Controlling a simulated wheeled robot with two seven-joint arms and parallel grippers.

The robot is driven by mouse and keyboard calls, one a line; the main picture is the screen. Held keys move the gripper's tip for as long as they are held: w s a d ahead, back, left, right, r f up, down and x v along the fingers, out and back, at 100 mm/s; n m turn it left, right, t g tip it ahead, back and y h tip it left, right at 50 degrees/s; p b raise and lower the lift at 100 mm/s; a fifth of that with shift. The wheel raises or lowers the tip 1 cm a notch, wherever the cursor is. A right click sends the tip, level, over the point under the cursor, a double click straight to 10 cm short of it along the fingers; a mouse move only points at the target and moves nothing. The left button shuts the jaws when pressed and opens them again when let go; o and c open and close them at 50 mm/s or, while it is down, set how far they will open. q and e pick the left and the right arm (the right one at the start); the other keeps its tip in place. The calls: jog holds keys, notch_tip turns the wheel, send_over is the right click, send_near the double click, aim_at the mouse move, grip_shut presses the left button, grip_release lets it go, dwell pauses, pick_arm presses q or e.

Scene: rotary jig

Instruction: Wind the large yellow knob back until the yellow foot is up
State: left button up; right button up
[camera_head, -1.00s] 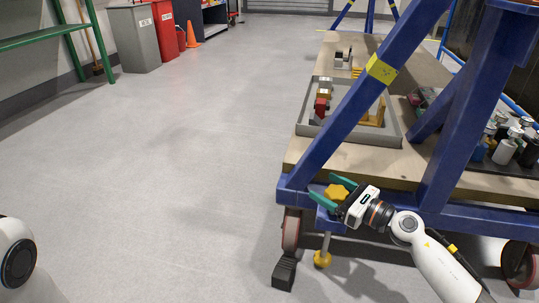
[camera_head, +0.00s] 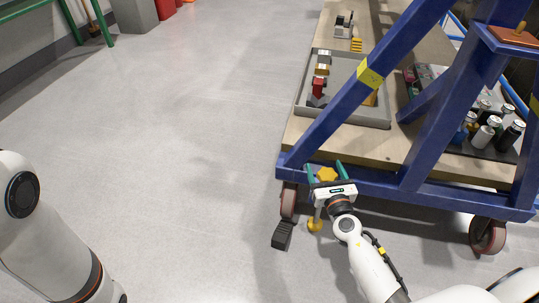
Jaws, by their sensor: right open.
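The large yellow knob (camera_head: 327,174) sits at the near left corner of the blue jig frame. My right gripper (camera_head: 325,170) has its two green fingers open, one on each side of the knob; I cannot tell whether they touch it. The yellow foot (camera_head: 315,225) is below the knob at the lower end of its post, close to the floor; I cannot tell whether it touches the floor. My left arm shows at the left edge, but its gripper is out of view.
A caster wheel (camera_head: 288,201) and a dark wedge block (camera_head: 282,236) stand left of the foot. A grey tray (camera_head: 387,113) with parts lies on the wooden deck. Several bottles (camera_head: 489,134) stand at the right. The floor at left is clear.

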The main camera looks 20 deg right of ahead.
jog(key=s+a, duration=0.1)
jog(key=s, duration=1)
jog(key=s+a+r+m+y+p, duration=0.2)
jog(key=a+r+m+y+p, duration=0.4)
jog(key=a+r+m+y, duration=0.4)
jog(key=shift+a+r+m+t+y+p, duration=0.4)
jog(key=shift+a+r+y, duration=1.6)
jog(key=shift+a+r, duration=3.25)
jog(key=shift+d+r, duration=0.4)
jog(key=shift+d, duration=0.05)
